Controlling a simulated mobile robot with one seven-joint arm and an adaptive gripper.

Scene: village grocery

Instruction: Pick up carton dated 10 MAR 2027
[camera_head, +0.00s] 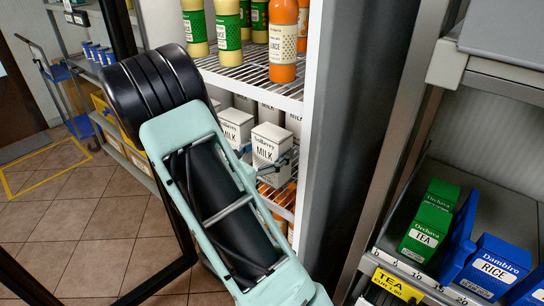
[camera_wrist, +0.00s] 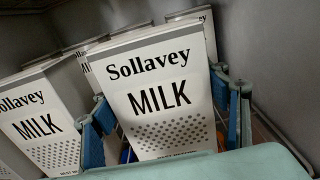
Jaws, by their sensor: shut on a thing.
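A white Sollavey milk carton (camera_wrist: 158,72) fills the middle of the wrist view, slightly tilted in the picture. My gripper (camera_wrist: 163,114) has one blue-padded finger on each side of it and is shut on it. In the head view the same carton (camera_head: 269,143) is at the front of the fridge's lower shelf, with my gripper (camera_head: 275,165) at its lower part. The print along the carton's bottom edge is partly hidden, and I cannot read a date. A second milk carton (camera_wrist: 40,120) stands to the left, also in the head view (camera_head: 236,126).
More milk cartons (camera_wrist: 85,62) stand behind. A wire shelf (camera_head: 255,82) with juice bottles (camera_head: 283,45) is just above the held carton. The fridge's side wall (camera_head: 322,100) is close on the right.

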